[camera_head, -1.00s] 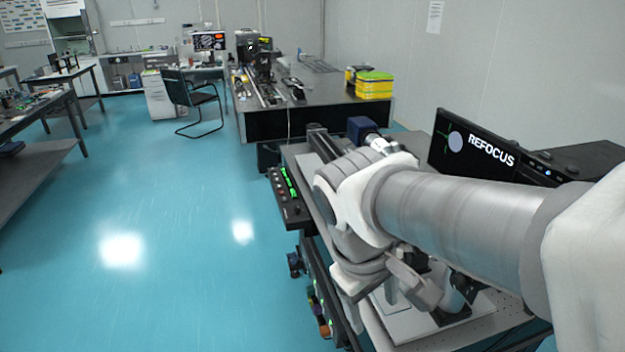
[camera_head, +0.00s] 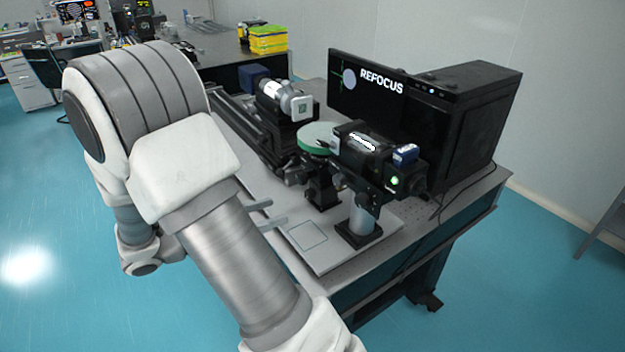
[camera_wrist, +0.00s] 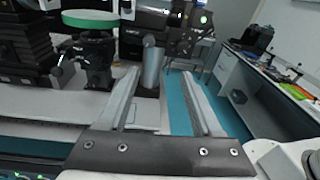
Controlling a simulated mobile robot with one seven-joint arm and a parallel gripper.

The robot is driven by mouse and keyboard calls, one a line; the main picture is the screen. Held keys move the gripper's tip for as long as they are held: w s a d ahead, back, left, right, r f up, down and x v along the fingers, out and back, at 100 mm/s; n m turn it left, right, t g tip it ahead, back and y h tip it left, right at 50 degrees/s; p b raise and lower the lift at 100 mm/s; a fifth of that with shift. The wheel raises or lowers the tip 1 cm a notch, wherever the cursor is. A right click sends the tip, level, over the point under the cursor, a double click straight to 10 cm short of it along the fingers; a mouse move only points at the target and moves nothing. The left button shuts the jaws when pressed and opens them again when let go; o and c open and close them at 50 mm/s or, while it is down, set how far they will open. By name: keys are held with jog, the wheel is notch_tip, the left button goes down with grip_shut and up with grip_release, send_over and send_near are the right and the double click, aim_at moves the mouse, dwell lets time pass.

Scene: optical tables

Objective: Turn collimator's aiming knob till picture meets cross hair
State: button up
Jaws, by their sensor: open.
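The monitor (camera_head: 366,90) reads REFOCUS and shows a pale disc at a green cross hair, with the disc lying to the right of the cross. A silver-and-black cylinder (camera_head: 283,100) on a black mount looks like the collimator. I cannot make out which part is its aiming knob. A green disc (camera_head: 318,138) stands between it and a black camera-like unit (camera_head: 362,145) on a post. My gripper (camera_head: 272,212) is open and empty at the bench's left front, apart from these parts. In the wrist view its fingers (camera_wrist: 160,76) point toward the post and the green disc (camera_wrist: 90,18).
A black computer case (camera_head: 465,110) stands at the right of the bench. A small blue box (camera_head: 404,155) sits on the camera-like unit. Another table with a yellow crate (camera_head: 268,40) is behind.

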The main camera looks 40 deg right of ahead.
jog(key=w+f+n, duration=0.1)
jog(key=t+h+p, duration=0.1)
jog(key=p, duration=0.1)
send_near(336, 182)
jog(key=d, duration=0.8)
jog(key=shift+s+d, duration=0.35)
jog(key=shift+s, duration=0.05)
jog(key=shift+n, duration=0.3)
grip_shut()
